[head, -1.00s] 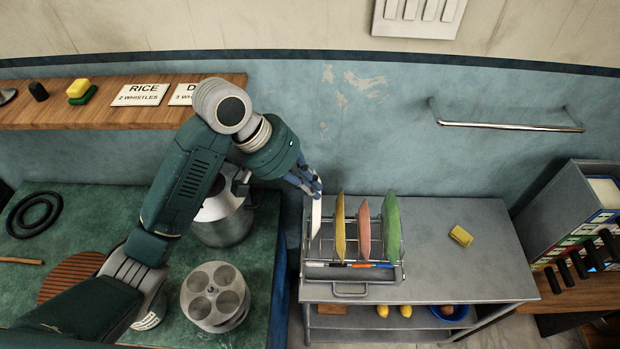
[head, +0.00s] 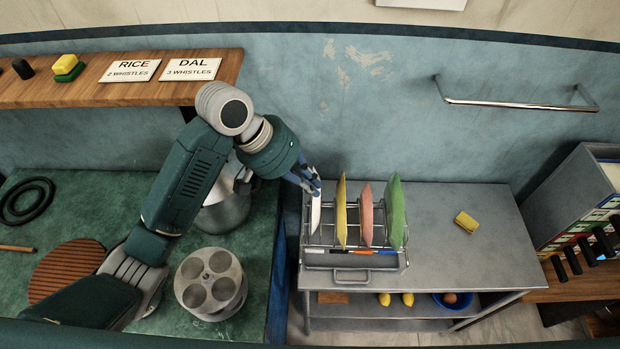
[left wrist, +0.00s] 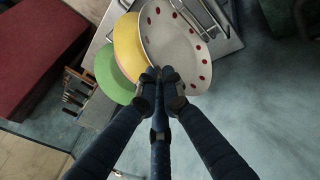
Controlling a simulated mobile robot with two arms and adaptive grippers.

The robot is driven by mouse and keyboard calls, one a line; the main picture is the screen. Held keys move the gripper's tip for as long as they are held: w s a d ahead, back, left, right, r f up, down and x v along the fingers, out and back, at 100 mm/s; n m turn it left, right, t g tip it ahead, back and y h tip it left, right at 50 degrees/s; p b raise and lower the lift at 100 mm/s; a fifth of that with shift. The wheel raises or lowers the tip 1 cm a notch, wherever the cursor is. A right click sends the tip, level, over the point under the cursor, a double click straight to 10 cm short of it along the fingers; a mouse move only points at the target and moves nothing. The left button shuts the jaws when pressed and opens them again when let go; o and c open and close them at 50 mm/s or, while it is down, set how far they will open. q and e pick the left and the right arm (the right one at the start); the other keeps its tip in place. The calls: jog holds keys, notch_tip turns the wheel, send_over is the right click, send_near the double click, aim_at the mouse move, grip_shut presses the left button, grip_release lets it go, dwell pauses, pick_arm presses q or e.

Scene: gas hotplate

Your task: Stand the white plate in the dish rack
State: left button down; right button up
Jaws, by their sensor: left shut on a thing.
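The white plate (head: 315,215) stands on edge at the left end of the wire dish rack (head: 352,276). In the left wrist view the white plate (left wrist: 165,40) shows red dots along its rim. My left gripper (head: 314,186) is shut on its upper edge; the fingertips (left wrist: 160,78) meet at the rim in the left wrist view. A yellow plate (head: 341,210), a pink plate (head: 365,214) and a green plate (head: 394,210) stand upright to its right in the rack. Whether the white plate's lower edge touches the rack is hidden. My right gripper is not in view.
The rack stands on a grey metal table (head: 450,262) with a yellow sponge (head: 466,222) at right. A steel cooker (head: 222,212) and a round metal stand (head: 210,283) are on the green counter at left. A towel rail (head: 515,105) is on the wall.

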pick_arm(q)
jog(key=shift+f+b, duration=0.35)
jog(key=shift+f, duration=1.6)
jog(key=c, duration=1.8)
grip_release()
jog(key=shift+c, duration=0.2)
jog(key=v, duration=1.2)
